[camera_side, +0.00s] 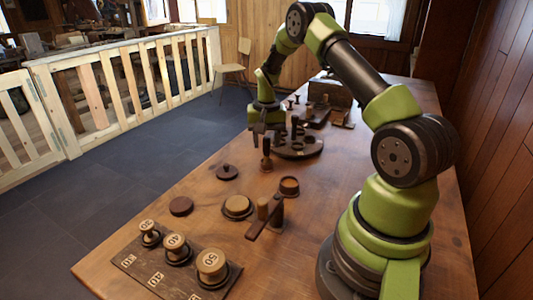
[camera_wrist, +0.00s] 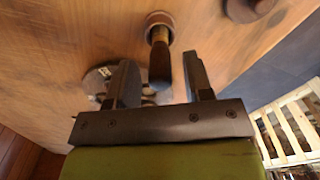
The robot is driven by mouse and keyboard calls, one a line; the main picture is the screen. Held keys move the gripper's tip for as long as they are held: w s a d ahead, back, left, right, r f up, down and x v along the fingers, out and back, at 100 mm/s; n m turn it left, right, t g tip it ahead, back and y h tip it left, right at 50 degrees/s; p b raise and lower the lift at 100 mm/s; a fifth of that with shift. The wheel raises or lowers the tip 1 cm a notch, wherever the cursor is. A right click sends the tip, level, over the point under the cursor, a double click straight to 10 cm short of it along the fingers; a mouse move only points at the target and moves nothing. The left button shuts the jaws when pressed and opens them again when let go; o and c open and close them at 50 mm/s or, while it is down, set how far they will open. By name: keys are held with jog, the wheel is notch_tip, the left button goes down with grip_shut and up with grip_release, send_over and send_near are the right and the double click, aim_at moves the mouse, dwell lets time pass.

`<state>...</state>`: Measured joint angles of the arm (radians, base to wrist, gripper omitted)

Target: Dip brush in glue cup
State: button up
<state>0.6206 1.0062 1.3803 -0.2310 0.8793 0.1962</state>
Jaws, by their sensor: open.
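A brush (camera_side: 266,148) with a dark handle stands upright in a small round holder (camera_side: 266,164) on the bench. In the wrist view the brush handle (camera_wrist: 160,62) points toward the camera, and its holder (camera_wrist: 160,20) is a reddish ring. My gripper (camera_side: 267,131) is open above the brush. In the wrist view its two fingers (camera_wrist: 159,66) lie either side of the handle with gaps, not touching it. The handle's top appears at or just below fingertip height. A brown round cup (camera_side: 289,186) stands nearer the camera; I cannot tell whether it is the glue cup.
A dark round rack (camera_side: 298,148) stands close behind the brush. A knobbed lid (camera_side: 227,172), a dark disc (camera_side: 181,206), a round dish (camera_side: 237,207) and a wooden bracket (camera_side: 265,219) lie in front. A board (camera_side: 150,270) holds numbered spools. The left bench edge is clear.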

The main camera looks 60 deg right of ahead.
jog(key=c, duration=0.8)
jog(key=shift+r, duration=3.5)
